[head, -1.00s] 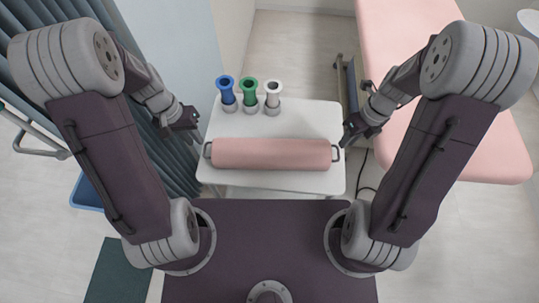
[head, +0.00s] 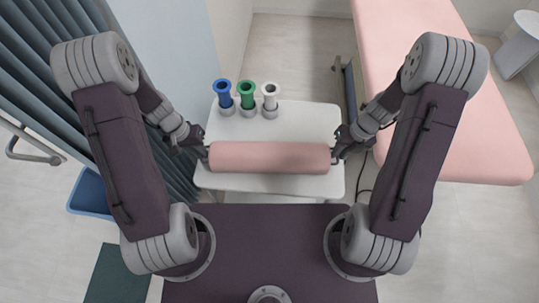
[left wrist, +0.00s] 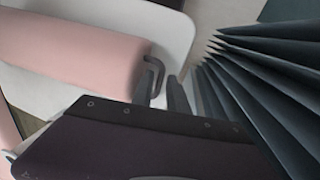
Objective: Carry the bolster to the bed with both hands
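The pink bolster (head: 269,157) lies lengthwise on the white table (head: 305,118), with a dark handle at each end. My left gripper (head: 203,151) is at its left end. In the left wrist view, the bolster (left wrist: 70,50) shows its end handle (left wrist: 155,72) between the two spaced fingers of the left gripper (left wrist: 159,92), which is open. My right gripper (head: 336,151) is at the right end, over the right handle, which it mostly hides. Whether its fingers are closed is too small to tell. The bed (head: 440,90) with a pink top is at the right.
Blue (head: 223,95), green (head: 246,96) and white (head: 270,97) spool-like items stand on the table behind the bolster. A grey-blue folding curtain (head: 60,60) is close by my left arm. A blue bin (head: 90,193) stands at the left. Clear floor lies behind the table.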

